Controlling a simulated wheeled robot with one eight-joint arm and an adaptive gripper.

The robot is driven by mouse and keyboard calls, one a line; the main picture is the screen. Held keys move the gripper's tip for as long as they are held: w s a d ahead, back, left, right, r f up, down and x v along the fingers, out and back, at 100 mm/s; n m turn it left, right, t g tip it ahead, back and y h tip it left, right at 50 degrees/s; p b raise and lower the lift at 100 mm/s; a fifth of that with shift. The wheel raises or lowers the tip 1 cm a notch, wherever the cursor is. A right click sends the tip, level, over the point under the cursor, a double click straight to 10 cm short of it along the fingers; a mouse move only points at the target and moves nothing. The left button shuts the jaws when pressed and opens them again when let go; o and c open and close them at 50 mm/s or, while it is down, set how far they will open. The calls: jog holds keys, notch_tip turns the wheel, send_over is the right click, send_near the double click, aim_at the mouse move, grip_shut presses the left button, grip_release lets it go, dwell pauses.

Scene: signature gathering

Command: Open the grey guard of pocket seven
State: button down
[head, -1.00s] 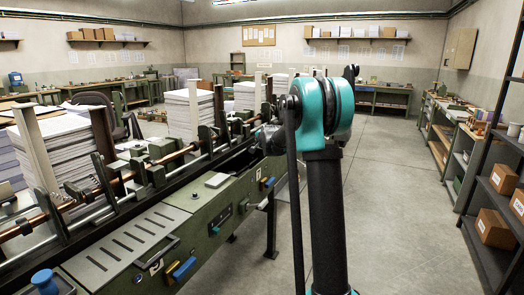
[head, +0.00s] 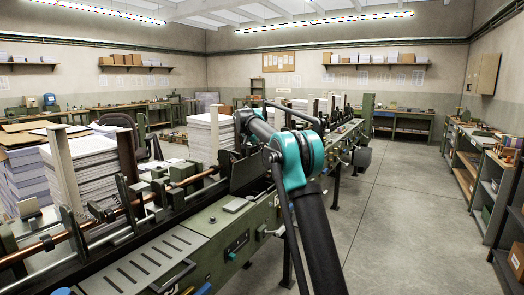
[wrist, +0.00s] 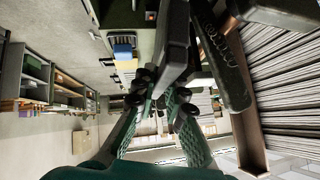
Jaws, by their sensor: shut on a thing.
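A dark grey plate (head: 244,171), which looks like a pocket guard, stands tilted up over the machine's row of pockets in the head view. I cannot read a pocket number. In the wrist view my gripper (wrist: 163,98) has its two teal fingers converging on a long dark grey piece (wrist: 174,45), seen nearly edge-on. It is shut on this piece, which seems to be the guard. The exact contact is partly hidden by the fingertips. In the head view my arm covers the gripper.
The green machine (head: 205,258) runs from front left to the back. Tall paper stacks (head: 80,178) and upright posts stand along its far side. A copper-coloured rod (head: 130,217) runs along the pockets. The floor (head: 385,220) to the right is clear, with shelving beyond.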

jog(key=shift+w+a+r, duration=0.1)
jog(key=shift+w+a, duration=0.25)
jog(key=shift+a, duration=0.2)
jog(key=c, duration=1.6)
grip_release()
jog(key=shift+o, duration=0.2)
jog(key=v, duration=1.2)
